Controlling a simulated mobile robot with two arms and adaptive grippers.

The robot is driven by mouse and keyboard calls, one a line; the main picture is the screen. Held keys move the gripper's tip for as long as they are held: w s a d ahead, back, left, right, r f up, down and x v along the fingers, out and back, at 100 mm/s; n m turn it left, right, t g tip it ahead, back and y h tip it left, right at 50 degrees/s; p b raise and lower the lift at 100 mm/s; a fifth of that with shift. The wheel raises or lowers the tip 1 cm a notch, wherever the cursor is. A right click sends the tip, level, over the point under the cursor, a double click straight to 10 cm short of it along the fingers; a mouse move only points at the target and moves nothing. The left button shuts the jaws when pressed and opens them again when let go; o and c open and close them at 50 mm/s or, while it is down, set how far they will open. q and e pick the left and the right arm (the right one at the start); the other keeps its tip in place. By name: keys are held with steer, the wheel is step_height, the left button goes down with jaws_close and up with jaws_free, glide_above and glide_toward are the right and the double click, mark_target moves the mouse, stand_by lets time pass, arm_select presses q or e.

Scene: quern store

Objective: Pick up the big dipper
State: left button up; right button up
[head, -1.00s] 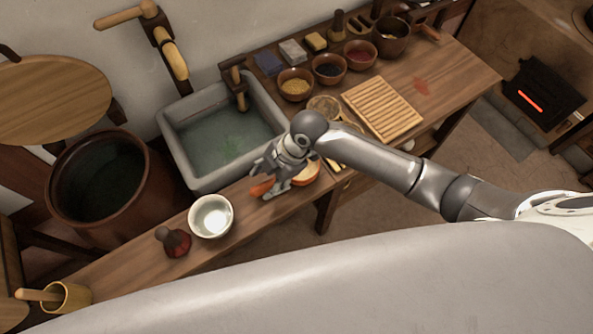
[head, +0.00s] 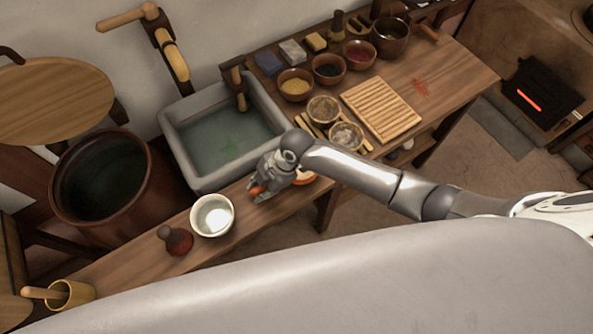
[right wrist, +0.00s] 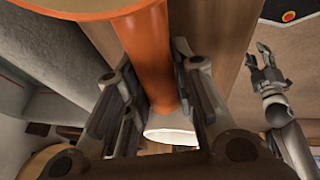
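An orange dipper lies on the narrow wooden counter; I take it for the big dipper (head: 304,178). In the head view my right gripper (head: 259,192) covers much of it, leaving part of its bowl and a bit of handle visible. In the right wrist view its orange handle (right wrist: 148,45) runs between the fingers of my right gripper (right wrist: 160,78). The fingers stand on both sides and look open around it. My left gripper (right wrist: 262,62) shows only in the right wrist view, at the right, its fingers apart and empty.
A white bowl (head: 212,216) and a dark red stoppered flask (head: 175,240) stand left of my right gripper. A yellow cup with a wooden handle (head: 70,294) stands at the lower left. Behind are a stone sink (head: 185,155), several bowls and a slatted board (head: 382,109).

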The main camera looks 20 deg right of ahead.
jaws_close()
steer(key=shift+r, duration=0.15)
